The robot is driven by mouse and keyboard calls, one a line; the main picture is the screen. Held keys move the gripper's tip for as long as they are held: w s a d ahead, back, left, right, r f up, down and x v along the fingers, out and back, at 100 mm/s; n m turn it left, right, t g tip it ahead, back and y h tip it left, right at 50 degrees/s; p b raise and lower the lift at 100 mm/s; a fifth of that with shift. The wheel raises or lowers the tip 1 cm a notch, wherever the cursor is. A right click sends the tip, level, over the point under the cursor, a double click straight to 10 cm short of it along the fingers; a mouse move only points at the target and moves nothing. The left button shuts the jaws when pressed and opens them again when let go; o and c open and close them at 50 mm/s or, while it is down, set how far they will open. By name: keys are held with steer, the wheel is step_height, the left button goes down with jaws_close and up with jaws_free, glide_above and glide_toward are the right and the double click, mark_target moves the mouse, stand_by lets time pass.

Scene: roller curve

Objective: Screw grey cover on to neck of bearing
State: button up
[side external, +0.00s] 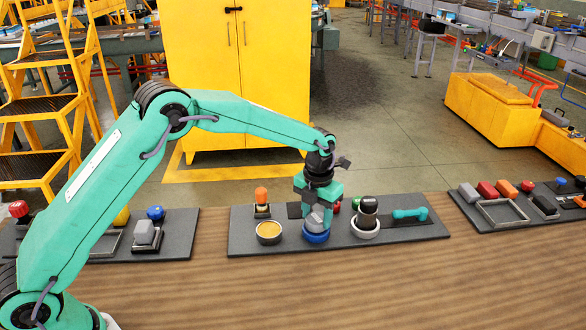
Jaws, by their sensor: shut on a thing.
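My gripper (318,208) points down over the middle of the central dark board and is shut on a grey piece that looks like the grey cover (315,221). The grey piece sits right at a round blue part (316,237) on the board, and the jaws hide much of both. I cannot tell if the grey piece is seated or threaded on the blue part. No bearing neck shows clearly; which part is the bearing cannot be told from this view.
The dark board (420,233) also holds a yellow-topped round dish (269,230), an orange-topped piece (262,196), a black cylinder in a white ring (367,213) and a teal handle-like piece (410,213). More boards with parts lie left and right. The wooden table front (330,285) is clear.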

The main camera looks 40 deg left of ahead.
steer(key=shift+s+m, duration=0.25)
steer(key=shift+m, duration=0.35)
steer(key=o, duration=1)
steer(key=shift+w, duration=0.1)
steer(key=shift+c, duration=0.5)
steer(key=n, duration=0.7)
